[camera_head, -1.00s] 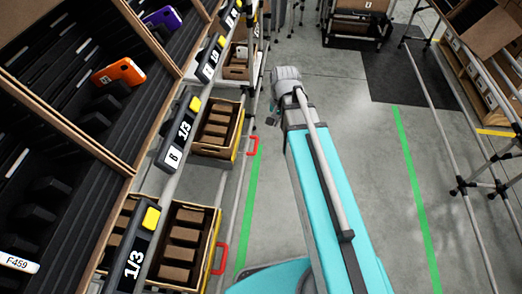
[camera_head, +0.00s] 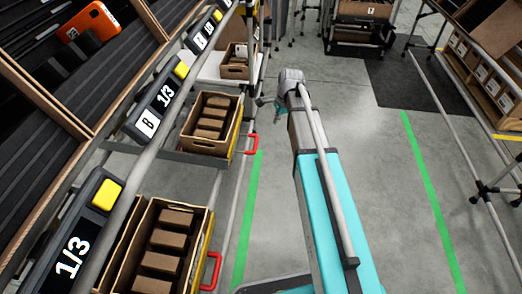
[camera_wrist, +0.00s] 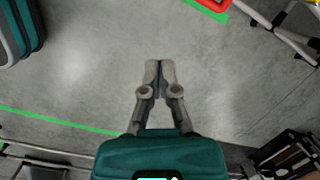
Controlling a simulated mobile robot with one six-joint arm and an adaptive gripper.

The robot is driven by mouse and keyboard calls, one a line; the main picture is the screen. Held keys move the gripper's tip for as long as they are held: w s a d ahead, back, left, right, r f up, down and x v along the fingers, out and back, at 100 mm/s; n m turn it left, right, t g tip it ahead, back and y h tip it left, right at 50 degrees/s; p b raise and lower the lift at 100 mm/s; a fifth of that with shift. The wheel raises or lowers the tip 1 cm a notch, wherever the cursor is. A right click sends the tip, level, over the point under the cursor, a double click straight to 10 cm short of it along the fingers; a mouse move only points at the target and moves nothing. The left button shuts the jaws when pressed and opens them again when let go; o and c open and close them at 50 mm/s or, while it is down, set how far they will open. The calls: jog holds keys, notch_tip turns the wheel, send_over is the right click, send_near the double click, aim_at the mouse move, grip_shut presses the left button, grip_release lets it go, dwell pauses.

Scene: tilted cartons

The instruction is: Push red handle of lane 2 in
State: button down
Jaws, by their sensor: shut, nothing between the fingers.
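Two red handles show at the aisle side of the rack in the head view. The nearer red handle (camera_head: 212,271) is at the bottom, beside a carton of brown boxes (camera_head: 165,249). The farther red handle (camera_head: 252,145) is beside another carton (camera_head: 210,124). I cannot tell which one belongs to lane 2. Part of a red handle (camera_wrist: 210,4) shows at the top edge of the wrist view. My gripper (camera_wrist: 159,64) is shut and empty above bare floor, apart from that handle. In the head view only a small part of my gripper (camera_head: 279,110) shows at the arm's far end.
Dark label displays with yellow buttons (camera_head: 107,194) line the rack rail on the left. Green floor lines (camera_head: 425,185) border the clear grey aisle. A metal pipe frame (camera_head: 447,110) stands on the right.

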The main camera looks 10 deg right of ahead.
jog(key=w+d+f+m+b, duration=0.2)
jog(key=w+f+m+b, duration=0.3)
jog(key=w+f+b, duration=0.2)
jog(key=shift+d+f+y+b, duration=0.25)
jog(key=shift+f+b, duration=0.75)
jog(key=shift+f, duration=0.55)
jog(key=shift+a+f, duration=0.1)
jog(key=shift+f, duration=0.1)
jog(key=w+a+f+b, duration=0.2)
jog(key=a+f+b, duration=0.4)
jog(key=f+b, duration=0.4)
jog(key=shift+a, duration=0.2)
